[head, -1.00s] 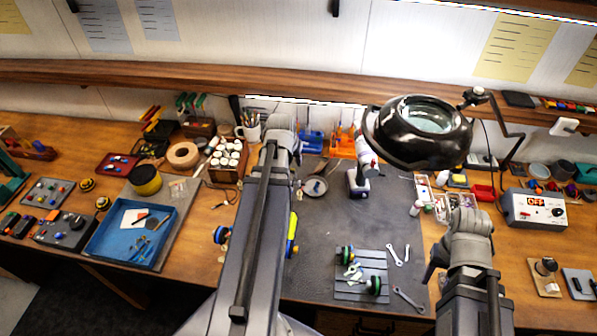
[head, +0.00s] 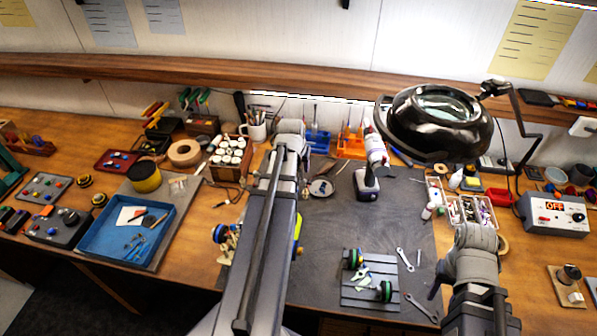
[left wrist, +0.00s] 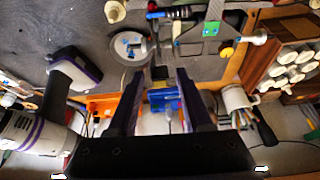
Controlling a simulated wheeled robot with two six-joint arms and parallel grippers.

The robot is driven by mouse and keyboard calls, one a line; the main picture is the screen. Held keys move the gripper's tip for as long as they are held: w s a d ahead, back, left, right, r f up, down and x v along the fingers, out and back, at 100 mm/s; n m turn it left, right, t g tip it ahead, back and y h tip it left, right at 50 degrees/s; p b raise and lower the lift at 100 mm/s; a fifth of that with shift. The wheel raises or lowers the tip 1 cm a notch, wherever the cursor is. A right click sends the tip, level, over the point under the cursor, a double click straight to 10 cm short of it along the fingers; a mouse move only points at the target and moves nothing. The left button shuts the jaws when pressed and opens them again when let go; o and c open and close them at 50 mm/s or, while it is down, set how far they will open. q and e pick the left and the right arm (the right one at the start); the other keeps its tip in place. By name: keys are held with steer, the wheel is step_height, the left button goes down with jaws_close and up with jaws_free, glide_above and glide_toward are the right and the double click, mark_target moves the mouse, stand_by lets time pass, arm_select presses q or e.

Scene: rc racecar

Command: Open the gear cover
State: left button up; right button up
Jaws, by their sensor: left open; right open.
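A racecar chassis (head: 223,241) with blue and yellow wheel parts lies on the grey mat, mostly behind my left arm in the head view. The left wrist view shows part of it at the top, with a grey and green piece (left wrist: 211,28). I cannot make out the gear cover for certain. My left gripper (left wrist: 160,78) is open and empty; its fingers point toward the mat's far edge, near a round dish (left wrist: 130,47). In the head view its fingers are hidden by my arm. My right gripper (head: 438,280) hangs near the mat's right edge, mostly hidden, apparently empty.
A cordless screwdriver (head: 367,183) stands at the back of the mat. A magnifier lamp (head: 440,130) overhangs the right side. A blue tray (head: 100,245) sits at the left.

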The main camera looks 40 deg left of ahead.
arm_select(q)
jaws_close()
stand_by(0.4)
